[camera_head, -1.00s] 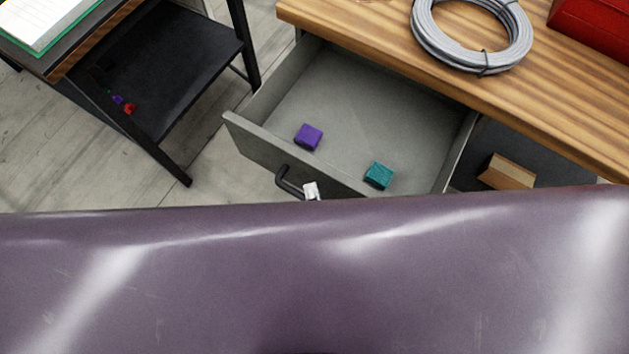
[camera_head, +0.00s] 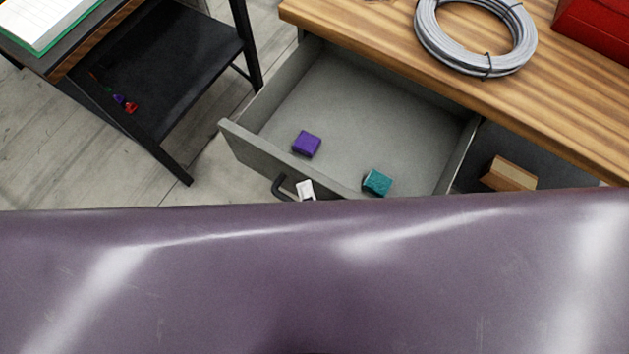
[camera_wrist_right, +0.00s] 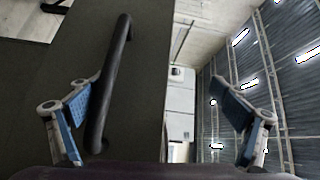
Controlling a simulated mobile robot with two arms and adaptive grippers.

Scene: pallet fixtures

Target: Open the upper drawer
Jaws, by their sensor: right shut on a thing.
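The upper drawer (camera_head: 375,95) is pulled out from under the wooden worktop, and its grey interior is visible. Its dark bar handle (camera_head: 281,184) is on the front panel. It also shows large in the right wrist view (camera_wrist_right: 108,85), lying between the two fingers, closer to the left one. In the head view only a pale piece of the gripper (camera_head: 306,190) shows beside the handle; my purple body part hides the rest. My left gripper is not in view.
A purple block (camera_head: 306,144) and a teal block (camera_head: 377,182) lie in the drawer. A grey cable coil (camera_head: 478,62) and a red box (camera_head: 598,30) are on the worktop (camera_head: 400,45). A black side table (camera_head: 165,75) stands left, with open floor between.

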